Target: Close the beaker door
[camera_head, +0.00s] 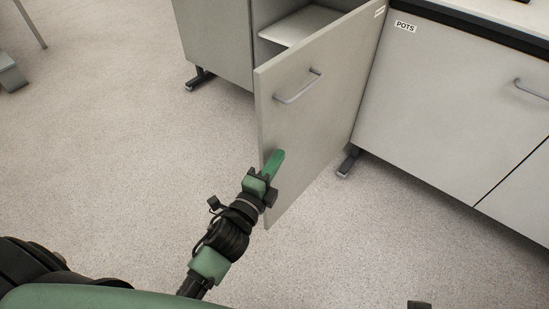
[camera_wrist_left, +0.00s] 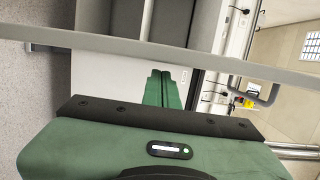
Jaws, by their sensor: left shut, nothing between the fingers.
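The grey cabinet door (camera_head: 315,115) stands wide open, hinged on its right side next to the POTS cabinet. Its bar handle (camera_head: 298,87) is on the outer face; the handle also shows at the right of the left wrist view (camera_wrist_left: 262,95). A label at its top (camera_head: 380,11) is too small to read. My left gripper (camera_head: 275,162) is shut and empty, low by the door's free edge. In the left wrist view its green fingers (camera_wrist_left: 162,88) lie just below the grey band of the door edge (camera_wrist_left: 150,47). I cannot tell whether they touch the door.
The open cabinet has a pale inner shelf (camera_head: 300,25). To the right is the shut POTS cabinet (camera_head: 440,100) with a dark worktop edge above. Black feet (camera_head: 347,163) stand under the cabinets. The speckled floor (camera_head: 110,130) left of the door is clear.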

